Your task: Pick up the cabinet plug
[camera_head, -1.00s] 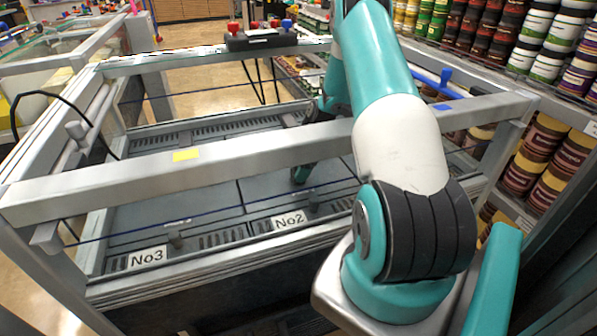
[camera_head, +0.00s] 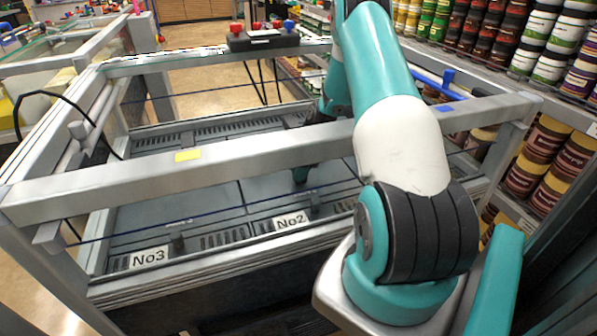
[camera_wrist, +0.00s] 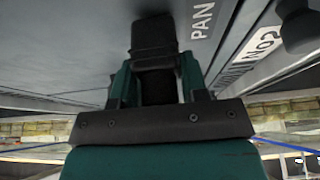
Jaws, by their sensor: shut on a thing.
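My gripper (camera_wrist: 155,85) shows in the wrist view with two teal fingers shut on a dark block, which I take to be the cabinet plug (camera_wrist: 154,40). The block stands out beyond the fingertips, against the grey panel. I cannot tell whether it touches the panel. In the head view my arm reaches over the frame's front bar, and the gripper and plug are mostly hidden behind the arm and bar.
The grey cabinet lid (camera_head: 140,215) bears No3 (camera_head: 149,258) and No2 (camera_head: 290,221) labels with dark knobs near them. A metal bar (camera_head: 110,188) crosses above it. A box with red and blue knobs (camera_head: 262,40) stands behind. Jar shelves stand at right.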

